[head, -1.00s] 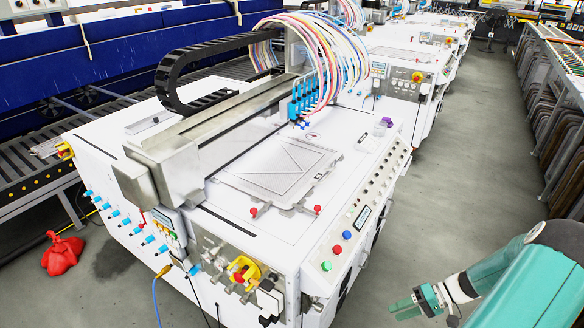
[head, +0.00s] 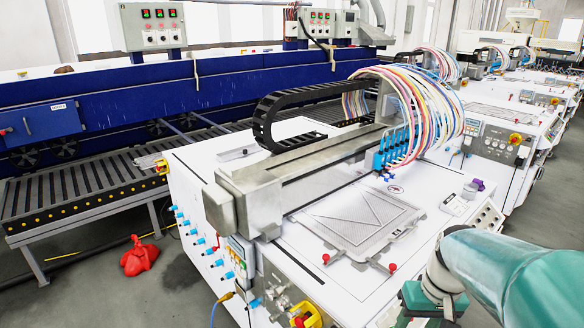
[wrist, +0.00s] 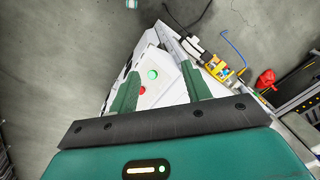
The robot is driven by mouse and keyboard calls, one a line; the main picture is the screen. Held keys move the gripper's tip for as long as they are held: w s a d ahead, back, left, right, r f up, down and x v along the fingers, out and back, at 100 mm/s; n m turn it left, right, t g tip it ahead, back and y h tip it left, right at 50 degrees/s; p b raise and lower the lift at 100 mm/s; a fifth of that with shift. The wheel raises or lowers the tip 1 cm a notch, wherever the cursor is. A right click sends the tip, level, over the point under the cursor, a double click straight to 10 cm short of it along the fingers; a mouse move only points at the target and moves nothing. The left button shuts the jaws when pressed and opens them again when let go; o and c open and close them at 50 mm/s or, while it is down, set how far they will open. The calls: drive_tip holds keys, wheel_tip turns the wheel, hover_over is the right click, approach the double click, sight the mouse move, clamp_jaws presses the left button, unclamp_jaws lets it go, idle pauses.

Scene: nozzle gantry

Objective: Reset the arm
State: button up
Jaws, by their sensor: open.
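My gripper (wrist: 160,88) shows in the wrist view with its two green fingers spread apart and nothing between them. Beyond the fingers is the white side of the nozzle gantry machine, with a green button (wrist: 152,74) and a red button (wrist: 142,90). In the head view my teal arm reaches in from the lower right, in front of the white machine (head: 300,232). The fingers themselves are cut off or hidden at the bottom edge there.
The machine carries a nozzle gantry (head: 300,165) with coloured hoses (head: 432,105) and a flat plate (head: 357,220). A roller conveyor (head: 75,195) and a blue unit (head: 120,110) stand behind. A red object (head: 139,257) lies on the grey floor at left.

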drive_tip(key=s+a+r+t+h, duration=0.1)
drive_tip(key=s+a+r+t, duration=0.4)
drive_tip(key=s+a+r, duration=0.2)
drive_tip(key=a+r, duration=0.2)
drive_tip(key=a, duration=0.1)
drive_tip(key=shift+a+n, duration=0.3)
drive_tip(key=shift+a, duration=0.1)
idle(2.6)
